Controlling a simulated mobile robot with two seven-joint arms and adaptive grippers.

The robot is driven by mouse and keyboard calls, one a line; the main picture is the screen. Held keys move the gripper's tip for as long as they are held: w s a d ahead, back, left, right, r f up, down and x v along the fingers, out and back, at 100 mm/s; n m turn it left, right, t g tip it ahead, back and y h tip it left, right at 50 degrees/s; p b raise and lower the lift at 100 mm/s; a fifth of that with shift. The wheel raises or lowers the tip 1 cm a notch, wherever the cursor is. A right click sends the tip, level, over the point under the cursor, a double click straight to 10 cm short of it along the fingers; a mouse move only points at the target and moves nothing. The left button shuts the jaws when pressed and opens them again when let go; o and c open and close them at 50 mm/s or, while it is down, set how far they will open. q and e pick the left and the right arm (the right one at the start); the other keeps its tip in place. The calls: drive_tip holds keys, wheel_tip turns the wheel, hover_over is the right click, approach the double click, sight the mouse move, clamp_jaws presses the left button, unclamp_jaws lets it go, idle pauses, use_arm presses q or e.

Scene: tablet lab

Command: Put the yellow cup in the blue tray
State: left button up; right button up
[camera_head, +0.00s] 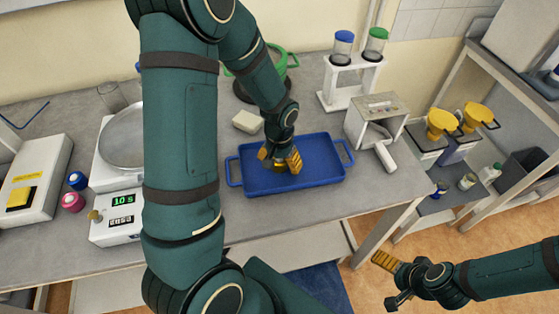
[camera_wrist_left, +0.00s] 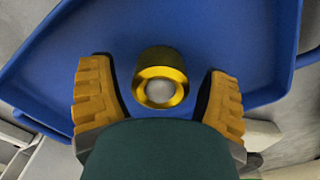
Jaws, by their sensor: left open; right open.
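The blue tray (camera_head: 325,172) lies on the grey bench with a handle at each end. It fills most of the left wrist view (camera_wrist_left: 230,40). The yellow cup (camera_wrist_left: 161,73) stands in the tray, its round opening facing the wrist camera. In the head view, my left gripper (camera_head: 279,158) hides most of the cup. My left gripper is open, pointing down over the tray, with one finger on each side of the cup. Gaps show between the cup and both fingers (camera_wrist_left: 158,98). My right gripper (camera_head: 391,281) is open and empty, off the bench at the lower right.
A white block (camera_head: 247,122) lies behind the tray. A scale (camera_head: 122,145) and small pink and blue jars stand to the left. A white dispenser with a scoop (camera_head: 380,140) stands right of the tray. Yellow funnels (camera_head: 440,121) stand on the right shelf unit.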

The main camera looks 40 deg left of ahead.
sight(279, 163)
use_arm(q)
wheel_tip(279, 163, up, 12)
drive_tip(key=p, duration=0.1)
drive_tip(key=shift+p, duration=0.35)
idle(0.4)
